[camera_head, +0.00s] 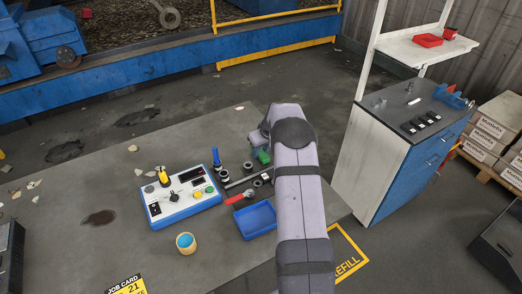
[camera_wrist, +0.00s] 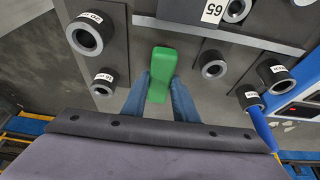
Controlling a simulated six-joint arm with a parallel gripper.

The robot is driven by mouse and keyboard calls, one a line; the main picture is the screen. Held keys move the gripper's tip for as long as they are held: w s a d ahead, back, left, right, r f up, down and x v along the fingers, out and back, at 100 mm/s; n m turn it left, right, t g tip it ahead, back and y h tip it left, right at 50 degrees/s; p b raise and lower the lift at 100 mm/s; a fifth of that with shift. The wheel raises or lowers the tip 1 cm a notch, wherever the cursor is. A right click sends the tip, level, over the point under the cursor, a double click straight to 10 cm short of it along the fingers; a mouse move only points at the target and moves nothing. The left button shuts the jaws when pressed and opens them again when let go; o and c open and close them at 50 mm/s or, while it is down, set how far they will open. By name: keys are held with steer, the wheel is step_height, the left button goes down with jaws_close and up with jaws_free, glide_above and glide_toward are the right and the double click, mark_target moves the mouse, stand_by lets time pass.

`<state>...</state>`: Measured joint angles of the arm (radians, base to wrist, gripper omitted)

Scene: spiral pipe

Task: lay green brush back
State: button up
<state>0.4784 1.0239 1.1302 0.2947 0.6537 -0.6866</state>
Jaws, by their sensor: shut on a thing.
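The green brush (camera_wrist: 160,65) is between the two blue-grey fingers of my gripper (camera_wrist: 159,88) in the wrist view. In the head view the green brush (camera_head: 263,157) shows as a small green patch beside my arm, at the back of the group of dark parts. My fingers are mostly hidden there by my arm. I cannot tell whether the brush touches the surface below.
Several dark labelled sockets (camera_wrist: 86,36) stand around the brush, one holding a blue-handled item (camera_wrist: 262,128). The bench's left front is fairly open.

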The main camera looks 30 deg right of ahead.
steer(key=o, duration=1.1)
steer(key=shift+r, duration=0.2)
steer(key=b+v, duration=0.3)
steer(key=v, duration=0.9)
steer(key=s+a+f+g, duration=0.3)
steer(key=s+a, duration=1.6)
steer(key=a, duration=0.2)
steer(key=s+a+f, duration=0.1)
steer(key=s+a, duration=0.1)
steer(key=s, duration=0.4)
steer(key=s+a+f+g, duration=0.1)
steer(key=s+a+f, duration=0.1)
steer(key=s, duration=0.4)
steer(key=shift+s+g, duration=0.2)
steer(key=shift+g, duration=0.1)
